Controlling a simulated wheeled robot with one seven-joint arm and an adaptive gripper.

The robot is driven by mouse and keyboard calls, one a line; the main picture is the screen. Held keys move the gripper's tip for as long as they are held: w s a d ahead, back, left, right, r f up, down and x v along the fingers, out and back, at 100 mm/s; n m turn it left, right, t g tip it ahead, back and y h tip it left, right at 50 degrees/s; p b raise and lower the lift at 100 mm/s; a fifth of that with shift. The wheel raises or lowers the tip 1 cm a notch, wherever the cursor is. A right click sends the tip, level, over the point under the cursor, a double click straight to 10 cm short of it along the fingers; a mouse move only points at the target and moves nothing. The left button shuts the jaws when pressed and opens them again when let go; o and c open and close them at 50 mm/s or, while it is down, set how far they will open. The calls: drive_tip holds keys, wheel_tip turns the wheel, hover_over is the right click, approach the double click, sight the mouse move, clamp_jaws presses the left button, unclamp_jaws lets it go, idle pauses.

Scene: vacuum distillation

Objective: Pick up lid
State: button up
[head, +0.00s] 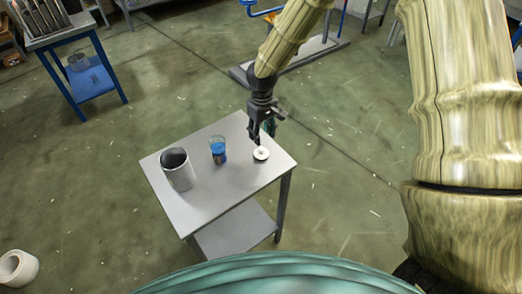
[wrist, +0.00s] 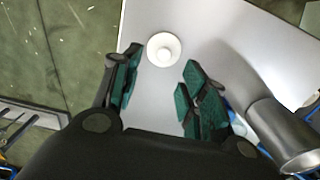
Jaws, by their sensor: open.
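The lid (head: 261,153) is a small white disc with a round knob, lying flat near the right end of the grey table (head: 222,197). In the wrist view the lid (wrist: 164,49) lies on the bare tabletop, a little beyond my fingertips and between their lines, nearer the left finger. My gripper (head: 262,139) hangs just above and beside the lid in the head view. In the wrist view my gripper (wrist: 160,82) is open, with its green-padded fingers spread apart and nothing between them.
A grey metal cylinder (head: 178,170) stands at the table's left end, and a beaker with blue contents (head: 218,151) stands in the middle. The table has a lower shelf (head: 236,232). A blue-framed table (head: 80,70) stands at the back left. A white roll (head: 17,268) lies on the floor.

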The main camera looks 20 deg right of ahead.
sight(261, 148)
wheel_tip(261, 148, down, 2)
drive_tip(key=shift+w+f, duration=0.1)
drive_tip(key=shift+w, duration=0.05)
drive_tip(key=shift+s+a+f+p, duration=0.1)
drive_tip(key=shift+s+f+p, duration=0.2)
drive_tip(key=shift+f+p, duration=0.2)
drive_tip(key=shift+s+a+f+p, duration=0.1)
drive_tip(key=shift+f+p, duration=0.7)
drive_tip(key=shift+f, duration=1.25)
clamp_jaws()
